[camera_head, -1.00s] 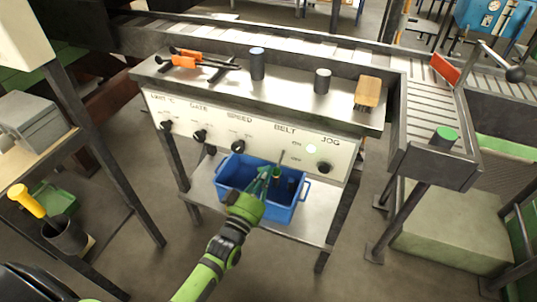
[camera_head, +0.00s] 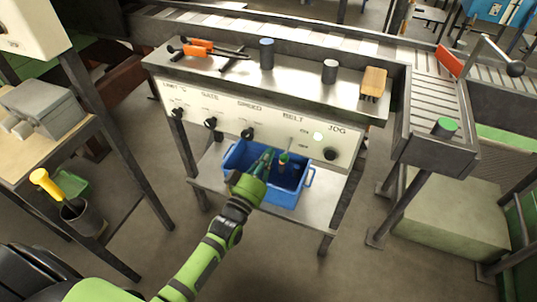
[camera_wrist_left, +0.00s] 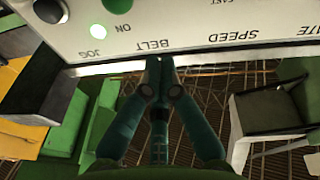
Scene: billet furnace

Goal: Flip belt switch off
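The belt switch (camera_head: 283,158) is a thin lever with a green ball end under the BELT label on the pale control panel (camera_head: 265,127). ON and OFF labels sit beside it; I cannot tell which one it is set to. In the left wrist view the green ball (camera_wrist_left: 118,5) shows at the top edge, next to the ON label. My left gripper (camera_head: 268,154) is just left of the ball in the head view, apparently apart from it. My right gripper is out of view.
A lit lamp (camera_head: 317,137) and a black jog knob (camera_head: 330,154) are right of the switch. More black knobs line the panel's left. A blue bin (camera_head: 309,178) stands on the shelf below. A brush (camera_head: 373,82) and metal cylinders stand on the top ledge.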

